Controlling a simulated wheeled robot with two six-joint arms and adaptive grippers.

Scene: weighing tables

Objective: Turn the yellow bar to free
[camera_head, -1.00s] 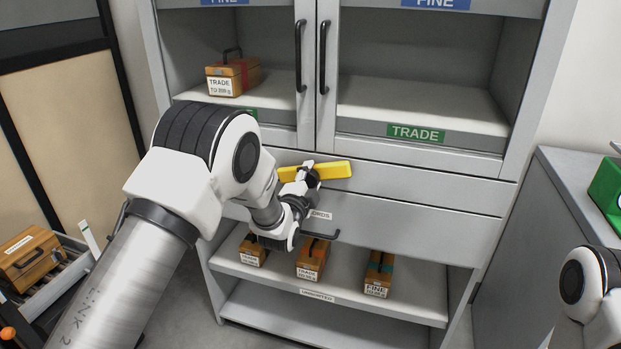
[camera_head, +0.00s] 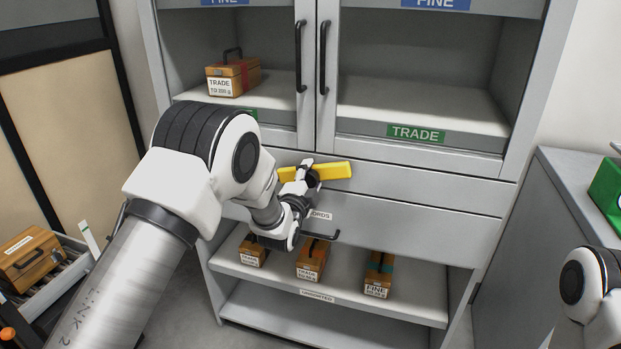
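The yellow bar (camera_head: 333,170) lies nearly level across the grey drawer front of the cabinet, below the two glass doors. My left gripper (camera_head: 305,175) is at the bar's middle-left part, in front of it, and hides some of it. The bar shows on both sides of the gripper. The fingers are small and partly hidden, so I cannot tell whether they are closed on the bar or only touch it. On the right, only a part of my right arm (camera_head: 588,285) shows; its gripper is out of view.
Wooden boxes (camera_head: 312,261) stand on the open shelf (camera_head: 420,297) underneath. Door handles (camera_head: 324,57) stick out above. A grey counter (camera_head: 575,190) stands at the right.

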